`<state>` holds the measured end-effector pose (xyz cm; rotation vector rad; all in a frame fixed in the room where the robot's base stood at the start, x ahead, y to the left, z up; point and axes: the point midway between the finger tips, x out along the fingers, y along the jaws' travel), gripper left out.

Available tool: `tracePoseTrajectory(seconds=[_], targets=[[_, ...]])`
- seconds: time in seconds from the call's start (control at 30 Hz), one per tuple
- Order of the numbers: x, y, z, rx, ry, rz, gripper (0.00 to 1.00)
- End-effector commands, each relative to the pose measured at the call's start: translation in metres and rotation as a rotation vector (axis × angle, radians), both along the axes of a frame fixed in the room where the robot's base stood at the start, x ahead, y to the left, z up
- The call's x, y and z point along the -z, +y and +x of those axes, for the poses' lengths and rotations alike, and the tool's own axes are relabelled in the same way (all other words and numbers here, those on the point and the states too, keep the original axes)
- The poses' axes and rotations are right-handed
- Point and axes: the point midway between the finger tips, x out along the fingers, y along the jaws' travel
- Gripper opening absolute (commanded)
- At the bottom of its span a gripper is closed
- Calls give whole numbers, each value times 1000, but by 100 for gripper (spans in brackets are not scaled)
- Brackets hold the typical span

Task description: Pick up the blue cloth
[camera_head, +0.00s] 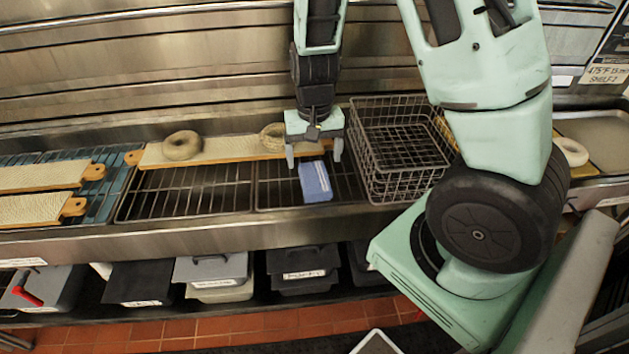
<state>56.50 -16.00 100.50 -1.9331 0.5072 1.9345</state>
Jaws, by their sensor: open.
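The blue cloth (315,182) is a small folded piece with a lighter stripe. It lies on a dark wire rack, left of the wire basket. My gripper (314,160) points down with its two fingers apart. In the picture the fingers sit at the cloth's far end, one to its left and one to its right. I cannot tell from this view how high the fingertips are above the cloth. Nothing shows between the fingers except the cloth's end below or behind them.
A wire basket (392,147) stands right of the cloth. A long board (222,151) with a bagel (182,145) and another bagel (272,135) lies behind it. More boards (40,176) are at the left. Lidded bins (302,262) sit on a lower shelf. The rack (190,188) left of the cloth is bare.

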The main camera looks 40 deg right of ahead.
Motion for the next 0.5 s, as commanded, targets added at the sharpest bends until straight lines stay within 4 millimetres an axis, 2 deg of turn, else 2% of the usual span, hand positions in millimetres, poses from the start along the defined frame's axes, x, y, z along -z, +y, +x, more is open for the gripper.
tracePoseTrajectory(seconds=[0.23, 0.5], targets=[[17, -1, 0, 1, 2, 0, 85], [52, -4, 2, 1, 3, 1, 85]])
